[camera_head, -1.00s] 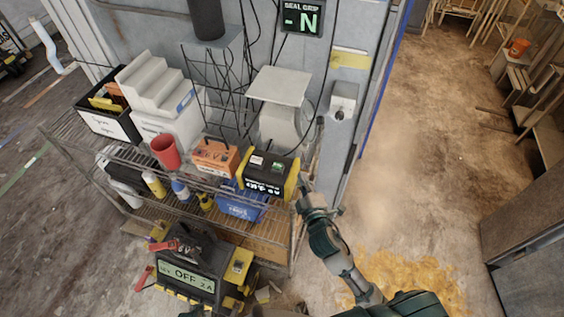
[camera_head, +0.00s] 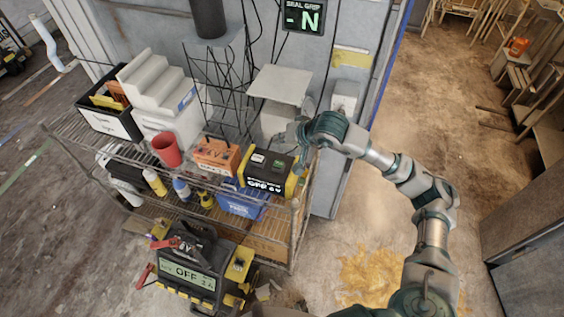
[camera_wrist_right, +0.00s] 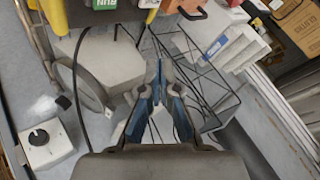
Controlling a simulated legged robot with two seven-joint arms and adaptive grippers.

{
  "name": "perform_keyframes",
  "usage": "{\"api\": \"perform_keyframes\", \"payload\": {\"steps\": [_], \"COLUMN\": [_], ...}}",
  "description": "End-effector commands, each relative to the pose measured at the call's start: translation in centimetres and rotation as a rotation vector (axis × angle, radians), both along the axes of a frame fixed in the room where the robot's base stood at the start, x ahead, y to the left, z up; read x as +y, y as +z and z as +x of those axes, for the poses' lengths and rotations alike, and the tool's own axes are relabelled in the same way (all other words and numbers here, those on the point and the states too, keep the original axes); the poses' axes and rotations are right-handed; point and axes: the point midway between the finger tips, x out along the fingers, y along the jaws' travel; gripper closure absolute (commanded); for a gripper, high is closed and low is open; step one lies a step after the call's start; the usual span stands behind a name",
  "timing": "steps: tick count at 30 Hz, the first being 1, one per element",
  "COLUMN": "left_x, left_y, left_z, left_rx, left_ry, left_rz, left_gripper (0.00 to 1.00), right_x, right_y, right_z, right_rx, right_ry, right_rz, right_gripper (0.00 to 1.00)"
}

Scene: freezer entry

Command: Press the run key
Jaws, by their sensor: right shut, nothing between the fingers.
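A black device with yellow ends (camera_head: 291,186) stands on the shelf's top level at its right end. Small pale keys (camera_head: 258,158) sit on its top; their lettering is too small to read. In the right wrist view, a green key (camera_wrist_right: 105,4) on the yellow-edged device is cut by the top edge. My right gripper (camera_head: 279,138) is just behind and above the device, partly hidden by its own wrist. Its fingers, close together in the right wrist view (camera_wrist_right: 160,66), are shut and empty, apart from the green key. My left gripper is out of view.
A wire shelf (camera_head: 292,232) carries an orange box (camera_head: 217,155), a red cup (camera_head: 167,150) and bins. A grey reel-like housing (camera_head: 278,121) and hanging cables stand behind the device.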

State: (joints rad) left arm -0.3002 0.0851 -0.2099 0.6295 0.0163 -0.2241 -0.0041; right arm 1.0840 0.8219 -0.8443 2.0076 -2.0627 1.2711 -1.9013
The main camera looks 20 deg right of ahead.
Motion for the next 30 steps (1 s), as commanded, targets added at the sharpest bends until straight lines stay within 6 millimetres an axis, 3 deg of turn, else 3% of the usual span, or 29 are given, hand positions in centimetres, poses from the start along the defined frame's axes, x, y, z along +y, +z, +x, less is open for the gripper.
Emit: {"api": "perform_keyframes", "payload": {"steps": [17,30], "left_x": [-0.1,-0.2], "left_y": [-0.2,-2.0], "left_z": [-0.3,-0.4], "left_rx": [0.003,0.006], "left_ry": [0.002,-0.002], "left_rz": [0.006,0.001], "left_gripper": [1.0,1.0], "right_x": [-1.4,-0.7], "right_y": [-0.4,-5.5], "right_z": [0.3,0.3], "right_rx": [-0.011,-0.008], "right_ry": [-0.009,-0.008], "right_rz": [-0.036,-0.039], "right_gripper": [1.0,1.0]}}
